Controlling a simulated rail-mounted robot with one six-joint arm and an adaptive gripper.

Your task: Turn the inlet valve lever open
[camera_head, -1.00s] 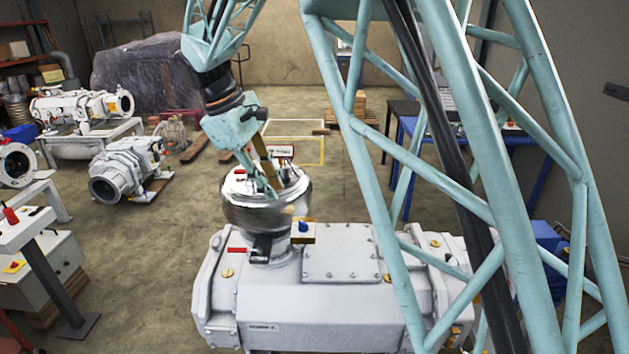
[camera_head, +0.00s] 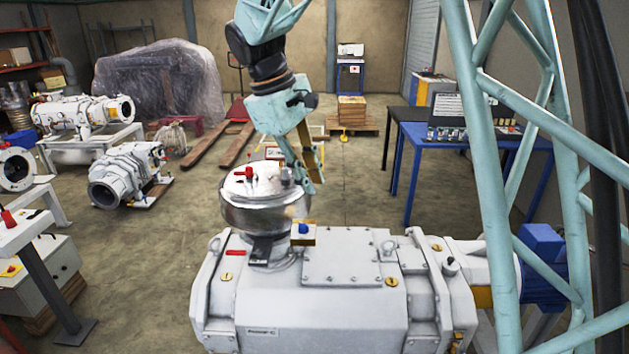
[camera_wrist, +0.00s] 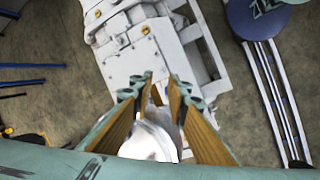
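A short red lever (camera_head: 237,252) lies level at the front left of the neck under a shiny metal dome (camera_head: 250,212) on the grey pump (camera_head: 310,300). I cannot tell for certain which is the inlet valve lever. My gripper (camera_head: 307,177) points down at the dome's right side, apart from both red parts. In the wrist view my gripper (camera_wrist: 163,80) has its wood-coloured fingers spread, with shiny metal (camera_wrist: 150,140) showing between them. Neither red part shows in that view.
A blue knob on a small yellow-edged box (camera_head: 302,234) stands just right of the dome's neck. A blue table (camera_head: 465,140) with equipment is at the right. Other pumps (camera_head: 125,175) stand at the left. The floor behind the dome is mostly open.

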